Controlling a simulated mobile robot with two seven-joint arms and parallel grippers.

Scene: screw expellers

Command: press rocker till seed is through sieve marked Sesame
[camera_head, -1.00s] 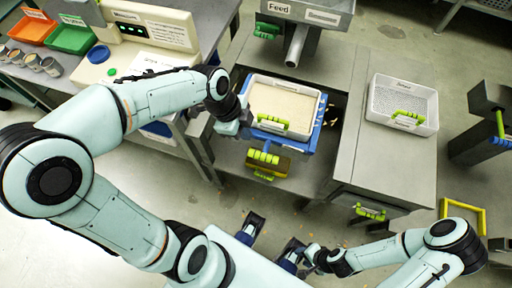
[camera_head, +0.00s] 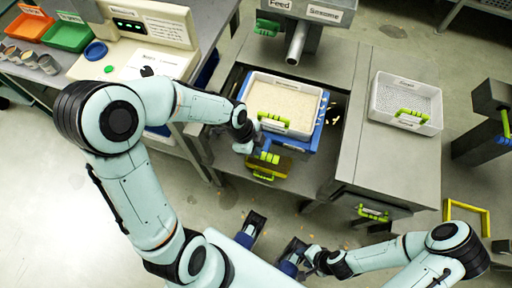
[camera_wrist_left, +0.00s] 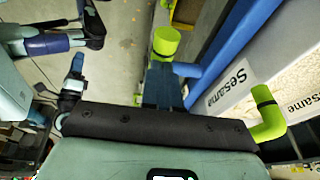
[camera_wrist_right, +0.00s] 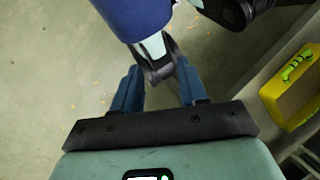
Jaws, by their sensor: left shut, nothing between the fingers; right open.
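The white sieve (camera_head: 302,133) marked Sesame, with a green handle, sits in the blue rocker frame (camera_head: 324,118) on the grey machine. Pale seed fills it in the head view. The sieve's Sesame label and side wall (camera_wrist_left: 230,83) show at the right of the left wrist view. The rocker's green grip (camera_head: 268,157) is at the frame's front. My left gripper (camera_head: 254,150) is at the front left corner of the rocker, shut and empty, close to that grip; I cannot tell if they touch. My right gripper (camera_wrist_right: 157,88) is open and empty above the floor.
A feed spout (camera_head: 296,45) hangs behind the sieve. A second white sieve (camera_head: 405,105) stands on the cabinet to the right. A yellow drawer-like tray (camera_head: 262,174) is below the rocker. A side bench with orange and green bins (camera_head: 70,38) is at the left.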

